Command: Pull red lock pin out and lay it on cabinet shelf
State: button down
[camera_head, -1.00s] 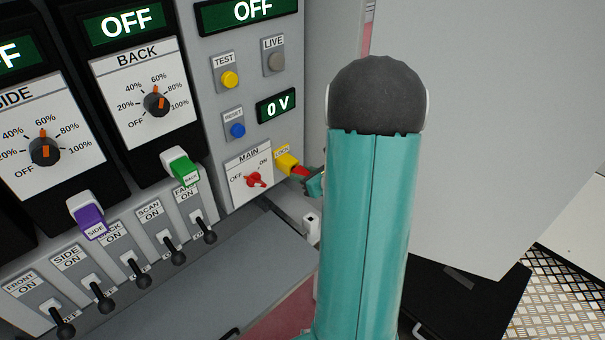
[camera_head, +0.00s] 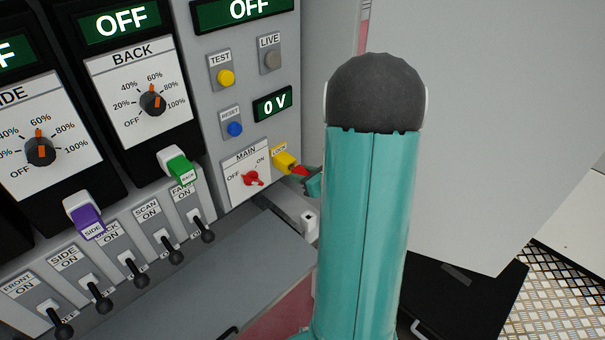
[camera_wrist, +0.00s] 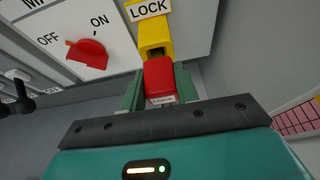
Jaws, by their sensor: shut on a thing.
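The red lock pin (camera_wrist: 159,78) is between the fingers of my gripper (camera_wrist: 160,92) in the wrist view, and my gripper is shut on it. The pin's far end meets the yellow LOCK housing (camera_wrist: 154,35); I cannot tell how deep it sits inside. In the head view the pin (camera_head: 299,170) shows as a small red piece beside the yellow housing (camera_head: 284,160), with my gripper (camera_head: 312,180) mostly hidden behind my teal arm. The grey shelf (camera_head: 200,275) of the cabinet lies below the panel.
The red MAIN switch (camera_head: 251,178) is just left of the lock, also seen in the wrist view (camera_wrist: 87,52). Several black levers (camera_head: 170,250) line the panel's lower edge. A large grey panel (camera_head: 470,120) stands to the right. The shelf's middle looks clear.

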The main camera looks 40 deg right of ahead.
jog(key=s, duration=0.6)
jog(key=shift+s, duration=0.35)
jog(key=shift+s+d, duration=0.1)
jog(key=s, duration=0.5)
jog(key=shift+s+d, duration=0.1)
jog(key=shift+s, duration=0.3)
dwell(0.6)
